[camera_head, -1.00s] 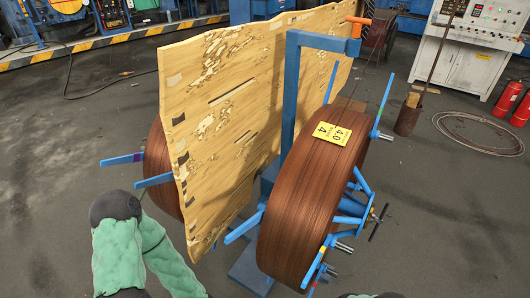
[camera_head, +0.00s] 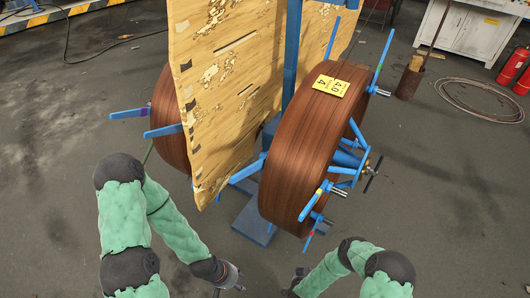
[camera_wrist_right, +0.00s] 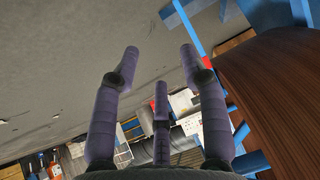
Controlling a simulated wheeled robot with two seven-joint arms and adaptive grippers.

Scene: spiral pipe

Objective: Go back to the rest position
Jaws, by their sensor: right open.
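A large brown spool (camera_head: 305,150) with a yellow number label (camera_head: 331,86) stands on a blue stand, right of a wooden board (camera_head: 225,85). Another brown spool (camera_head: 168,120) is partly hidden behind the board. My left gripper (camera_head: 232,284) is low in the head view, apart from the stand, at the picture's bottom; its jaw state is unclear. My right gripper shows in the right wrist view (camera_wrist_right: 160,55) with its dark fingers spread and nothing between them. The near spool (camera_wrist_right: 290,90) fills the right of that view. In the head view the right hand is mostly cut off.
The blue stand base (camera_head: 255,222) stands on the floor near my arms. Blue spokes stick out around the spool. A cable coil (camera_head: 482,100), a red extinguisher (camera_head: 514,66) and a white cabinet (camera_head: 475,28) are at the back right.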

